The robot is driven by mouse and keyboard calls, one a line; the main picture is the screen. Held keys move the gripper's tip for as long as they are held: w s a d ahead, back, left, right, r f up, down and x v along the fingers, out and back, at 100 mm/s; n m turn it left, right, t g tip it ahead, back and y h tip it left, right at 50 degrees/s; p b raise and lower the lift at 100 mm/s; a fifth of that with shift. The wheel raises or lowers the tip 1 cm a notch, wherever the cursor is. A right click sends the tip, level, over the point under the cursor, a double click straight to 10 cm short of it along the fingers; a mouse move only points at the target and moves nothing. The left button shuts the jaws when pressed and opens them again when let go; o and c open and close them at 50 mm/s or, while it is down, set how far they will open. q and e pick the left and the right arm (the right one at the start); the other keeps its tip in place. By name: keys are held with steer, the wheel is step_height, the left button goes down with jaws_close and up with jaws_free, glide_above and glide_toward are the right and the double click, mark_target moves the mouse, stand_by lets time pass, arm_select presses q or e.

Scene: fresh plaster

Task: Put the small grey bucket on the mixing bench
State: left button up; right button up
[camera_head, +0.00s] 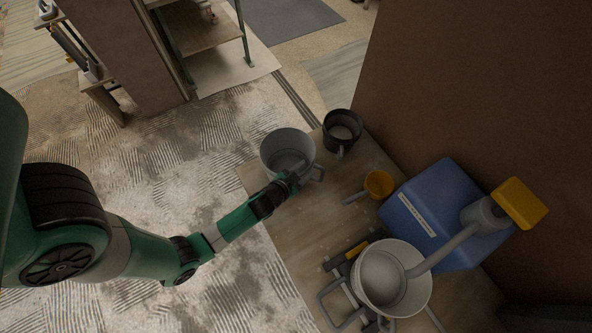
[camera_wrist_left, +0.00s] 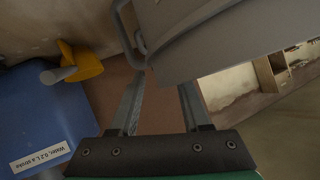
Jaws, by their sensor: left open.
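A light grey bucket (camera_head: 272,150) stands upright at the far left corner of a wooden top (camera_head: 285,232). A side handle (camera_head: 318,175) sticks out at its right. My left gripper (camera_head: 298,172) is at the near right side of this bucket, by the handle. In the left wrist view the grey bucket (camera_wrist_left: 215,35) fills the upper part, its handle (camera_wrist_left: 133,40) close to the left finger's tip. The two fingers (camera_wrist_left: 162,95) are apart with nothing clearly between them. Contact cannot be told. My right gripper is out of view.
A black bucket (camera_head: 328,142), a yellow scoop (camera_head: 378,183) and a blue water container (camera_head: 425,205) with a spout stand on the top. A white bucket (camera_head: 418,292) is under the spout. A green-legged bench (camera_head: 205,38) stands farther back. A brown wall (camera_head: 470,80) bounds the right.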

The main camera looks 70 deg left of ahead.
arm_select(q)
steer(key=v, duration=1.1)
steer(key=shift+w, duration=0.1)
steer(key=w+d+r+t, duration=0.1)
steer(key=w+r+t, duration=0.2)
steer(key=w+r, duration=0.55)
steer(key=w+d+r+t, duration=0.2)
steer(key=w+r, duration=0.2)
steer(key=r, duration=0.9)
steer(key=w+d+r+t, duration=0.1)
steer(key=w+r+t, duration=0.2)
steer(key=w+r, duration=0.6)
steer(key=s+d+r+m+t+h, duration=0.1)
steer(key=s+d+r+t+h, duration=0.1)
steer(key=r, duration=1)
steer(key=s+d+r+m+t+h, duration=0.1)
steer(key=s+d+r+t+h, duration=0.2)
steer(key=r, duration=0.9)
steer(key=s+d+r+m+t+h, duration=0.1)
steer(key=s+d+r+t+h, duration=0.2)
steer(key=r, duration=0.9)
steer(key=s+d, duration=0.3)
steer(key=shift+d+t, duration=0.25)
steer(key=shift+t, duration=0.05)
